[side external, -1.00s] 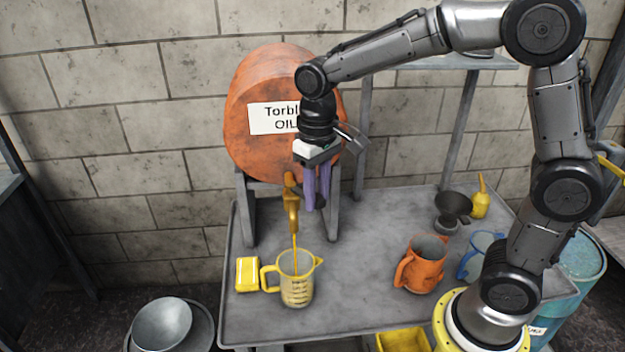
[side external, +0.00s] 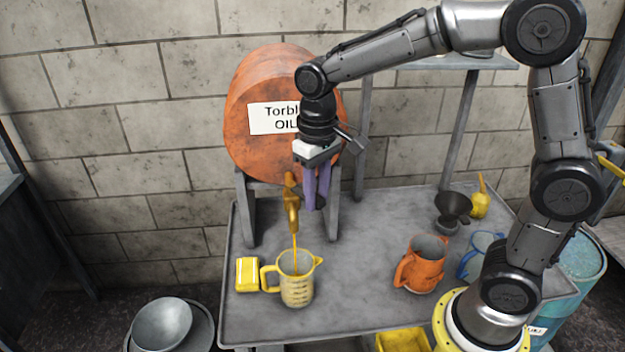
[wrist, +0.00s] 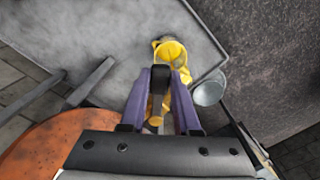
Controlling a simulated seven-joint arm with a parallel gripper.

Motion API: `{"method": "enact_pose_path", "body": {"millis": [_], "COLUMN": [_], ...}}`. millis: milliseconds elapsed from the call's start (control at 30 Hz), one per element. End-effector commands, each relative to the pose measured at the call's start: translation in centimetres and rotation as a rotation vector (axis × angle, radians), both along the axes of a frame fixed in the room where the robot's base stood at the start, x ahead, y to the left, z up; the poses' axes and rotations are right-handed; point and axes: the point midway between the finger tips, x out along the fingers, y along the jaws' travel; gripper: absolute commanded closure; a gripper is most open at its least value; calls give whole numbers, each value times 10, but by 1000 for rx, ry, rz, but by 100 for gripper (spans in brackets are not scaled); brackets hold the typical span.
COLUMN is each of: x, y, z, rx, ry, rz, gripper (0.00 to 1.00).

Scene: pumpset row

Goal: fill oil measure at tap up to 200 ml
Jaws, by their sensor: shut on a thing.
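The oil measure (side external: 297,280), a clear jug with a yellow rim and handle, stands upright on the bench under the brass tap (side external: 291,208). A thin golden stream of oil (side external: 295,250) runs from the tap into it. Amber oil fills much of the jug; the scale marks are too small to read. My gripper (side external: 316,203) is shut on the tap's dark lever (wrist: 160,85), beside the tap and above the bench. In the wrist view the measure (wrist: 172,52) shows beyond the fingers, with the tap (wrist: 155,112) partly hidden behind the lever.
The orange oil drum (side external: 255,150) lies on a stand behind the tap. A yellow block (side external: 247,274) sits left of the measure. An orange jug (side external: 421,265), a blue jug (side external: 480,253), a dark funnel (side external: 453,206) and a yellow oiler (side external: 480,200) stand at right. Metal bowls (side external: 162,322) are at lower left.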

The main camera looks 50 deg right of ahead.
Motion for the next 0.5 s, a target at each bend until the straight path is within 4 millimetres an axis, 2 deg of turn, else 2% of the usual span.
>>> {"method": "enact_pose_path", "body": {"millis": [233,500], "x": [2,3], "y": [-3,-20], "z": [2,2], "rx": [0,-1], "ry": [-9,-10], "rz": [30,258], "gripper": [100,100]}}
